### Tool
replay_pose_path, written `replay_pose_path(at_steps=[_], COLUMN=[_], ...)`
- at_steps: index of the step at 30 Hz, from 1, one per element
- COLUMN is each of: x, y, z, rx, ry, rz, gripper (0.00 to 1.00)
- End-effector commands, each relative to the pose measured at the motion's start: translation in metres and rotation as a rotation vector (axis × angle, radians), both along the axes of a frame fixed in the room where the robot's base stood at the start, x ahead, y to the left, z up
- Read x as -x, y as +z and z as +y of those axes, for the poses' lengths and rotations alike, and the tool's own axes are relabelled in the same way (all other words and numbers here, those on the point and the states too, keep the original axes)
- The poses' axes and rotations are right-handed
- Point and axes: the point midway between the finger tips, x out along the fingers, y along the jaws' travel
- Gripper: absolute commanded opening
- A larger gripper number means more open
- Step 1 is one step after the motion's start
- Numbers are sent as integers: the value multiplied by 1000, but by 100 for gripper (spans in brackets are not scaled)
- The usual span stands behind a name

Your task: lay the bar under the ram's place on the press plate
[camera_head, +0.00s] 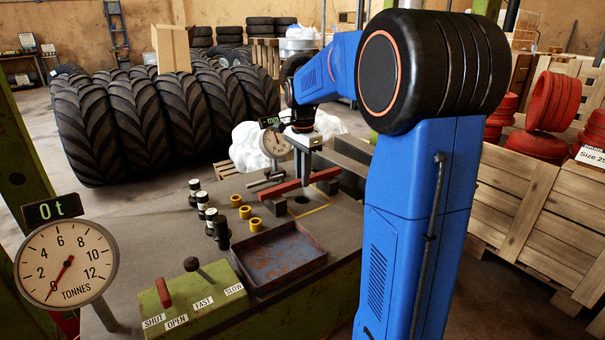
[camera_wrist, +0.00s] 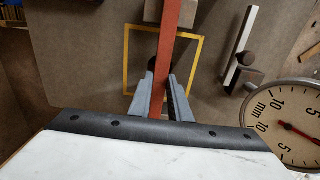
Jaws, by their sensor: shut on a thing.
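My gripper (camera_head: 303,172) is shut on a red bar (camera_head: 288,188), with its fingers pointing down. In the wrist view the red bar (camera_wrist: 178,40) runs from the top edge down between the two fingers (camera_wrist: 168,95). The grey press plate (camera_head: 165,240) lies below, with a yellow square outline (camera_wrist: 202,65) marked on it. The bar passes over the outline. The bar's near end is hidden by my gripper.
A millimetre dial gauge (camera_head: 275,142) stands close beside my gripper. Black-and-white cylinders (camera_head: 203,206), yellow rings (camera_head: 245,212) and a rusty tray (camera_head: 280,258) occupy the plate's front. A green lever box (camera_head: 195,300) and a tonnes dial (camera_head: 65,262) reading 0 stand nearer.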

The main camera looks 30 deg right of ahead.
Motion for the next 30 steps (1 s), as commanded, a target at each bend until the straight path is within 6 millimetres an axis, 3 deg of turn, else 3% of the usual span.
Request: replay_pose_path(at_steps=[8,9,12,23,30], x=[0,0,0,0,-1], y=[0,0,0,3,36], z=[0,0,0,0,0], rx=[1,1,1,0,1], ry=[0,0,0,0,0], rz=[-2,-2,-2,0,-2], gripper=[0,19,39,39,39])
